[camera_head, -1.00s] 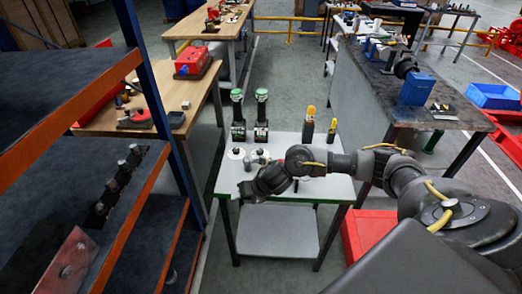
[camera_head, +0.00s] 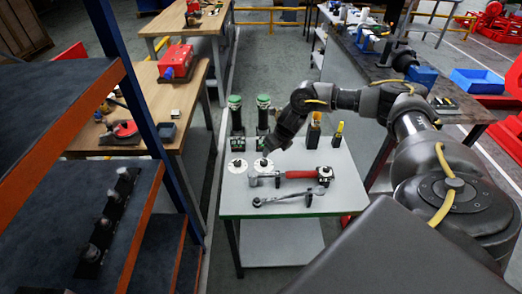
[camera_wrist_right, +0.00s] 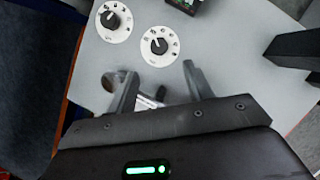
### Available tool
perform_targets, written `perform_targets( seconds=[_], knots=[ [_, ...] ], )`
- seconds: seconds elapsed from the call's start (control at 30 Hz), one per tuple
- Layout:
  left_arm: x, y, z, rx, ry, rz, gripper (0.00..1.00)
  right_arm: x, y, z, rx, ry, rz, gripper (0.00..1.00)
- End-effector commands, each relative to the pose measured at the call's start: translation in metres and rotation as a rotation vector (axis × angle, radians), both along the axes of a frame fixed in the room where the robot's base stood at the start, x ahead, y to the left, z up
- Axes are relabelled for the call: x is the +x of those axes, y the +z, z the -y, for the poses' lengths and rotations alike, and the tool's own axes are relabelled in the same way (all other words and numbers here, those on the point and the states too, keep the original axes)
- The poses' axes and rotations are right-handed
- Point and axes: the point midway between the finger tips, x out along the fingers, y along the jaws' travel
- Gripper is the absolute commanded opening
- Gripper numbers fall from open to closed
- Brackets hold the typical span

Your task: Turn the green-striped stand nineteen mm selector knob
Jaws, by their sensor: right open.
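The stand is a light-topped table (camera_head: 300,208) with a green stripe along its front edge. Two round white dials with black knobs lie on its left part: a left knob (camera_head: 237,163) and a right knob (camera_head: 263,163). I cannot read which is the nineteen mm one. In the right wrist view the left knob (camera_wrist_right: 111,20) is at top left and the right knob (camera_wrist_right: 159,46) is just beyond my fingertips. My right gripper (camera_wrist_right: 160,70) is open and empty, above the table, apart from both knobs. My left gripper is not in view.
Two green-topped posts (camera_head: 263,115) and a yellow-topped holder (camera_head: 315,130) stand behind. A blue-post shelf (camera_head: 140,90) is at the left.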

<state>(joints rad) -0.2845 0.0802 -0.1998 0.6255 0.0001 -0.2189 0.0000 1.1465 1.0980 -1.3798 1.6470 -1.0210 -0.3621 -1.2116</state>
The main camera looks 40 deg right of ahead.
Motion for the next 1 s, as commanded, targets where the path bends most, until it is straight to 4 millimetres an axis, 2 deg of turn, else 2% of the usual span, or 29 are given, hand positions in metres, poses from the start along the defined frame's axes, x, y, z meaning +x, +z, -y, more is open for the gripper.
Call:
perform_targets(
  seconds=[0.1, 0.23, 0.37, 0.6, 0.8, 1.0],
  knots=[
    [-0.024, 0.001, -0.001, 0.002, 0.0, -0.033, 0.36, 0.003, -0.007, -0.001, 0.001, -0.001, -0.002, 0.52],
    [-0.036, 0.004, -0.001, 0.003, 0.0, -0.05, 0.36, 0.01, -0.026, -0.001, -0.001, -0.001, -0.004, 0.52],
    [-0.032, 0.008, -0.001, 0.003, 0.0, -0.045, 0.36, 0.02, -0.05, -0.002, 0.0, -0.001, -0.003, 0.52],
    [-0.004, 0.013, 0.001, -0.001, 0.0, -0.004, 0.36, 0.035, -0.086, -0.003, 0.002, -0.001, -0.002, 0.52],
    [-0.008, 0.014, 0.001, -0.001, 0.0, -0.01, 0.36, 0.04, -0.098, -0.003, 0.001, 0.0, 0.0, 0.52],
    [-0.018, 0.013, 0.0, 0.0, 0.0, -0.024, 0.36, 0.041, -0.1, -0.003, 0.001, 0.0, 0.0, 0.52]
  ],
)
